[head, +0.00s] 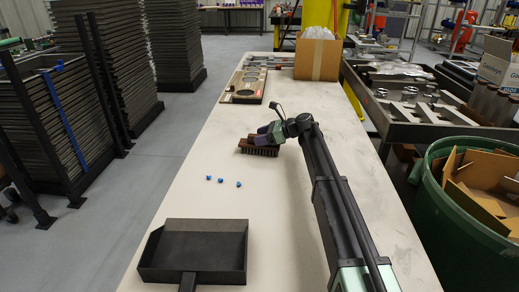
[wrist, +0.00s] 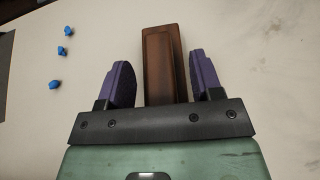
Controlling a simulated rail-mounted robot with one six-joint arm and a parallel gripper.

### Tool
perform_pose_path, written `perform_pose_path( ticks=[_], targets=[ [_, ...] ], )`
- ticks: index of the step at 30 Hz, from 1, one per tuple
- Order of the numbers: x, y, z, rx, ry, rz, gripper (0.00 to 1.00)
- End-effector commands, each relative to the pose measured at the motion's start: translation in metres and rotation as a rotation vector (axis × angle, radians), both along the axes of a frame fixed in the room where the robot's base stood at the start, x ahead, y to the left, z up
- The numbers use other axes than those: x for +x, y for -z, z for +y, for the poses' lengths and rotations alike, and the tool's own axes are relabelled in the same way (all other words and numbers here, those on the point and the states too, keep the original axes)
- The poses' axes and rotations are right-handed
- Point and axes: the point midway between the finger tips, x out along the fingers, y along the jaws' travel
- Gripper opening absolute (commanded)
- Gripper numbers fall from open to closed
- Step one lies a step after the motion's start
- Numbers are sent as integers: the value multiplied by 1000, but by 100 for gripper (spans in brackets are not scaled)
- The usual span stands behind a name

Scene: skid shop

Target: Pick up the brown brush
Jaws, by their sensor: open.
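The brown brush (head: 258,148) lies on the long pale table, its dark bristles showing along its near side in the head view. In the wrist view the brush (wrist: 164,62) is a long brown block running up between the two purple fingers. My gripper (head: 264,135) is at the brush in the head view. In the wrist view my gripper (wrist: 160,80) is open, with a finger on each side of the brush and a gap visible on both sides. The near end of the brush is hidden behind the gripper's dark bar.
Several small blue pieces (head: 222,181) lie left of the brush. A black dustpan (head: 193,249) sits at the table's near end. Beyond the brush are a board with round holes (head: 245,84) and a cardboard box (head: 317,57). The table (head: 285,210) is bare around the brush.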

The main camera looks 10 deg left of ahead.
Motion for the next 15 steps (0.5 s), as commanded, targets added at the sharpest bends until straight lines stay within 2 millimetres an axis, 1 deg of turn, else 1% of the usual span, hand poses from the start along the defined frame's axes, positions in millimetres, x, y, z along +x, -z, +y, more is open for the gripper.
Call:
perform_pose_path(
  ticks=[2, 13, 15],
  targets=[
    [0, -1, 0, 0, 0, 0, 60],
    [0, -1, -1, 0, 0, 0, 3],
    [0, -1, -1, 0, 0, 0, 2]
  ],
)
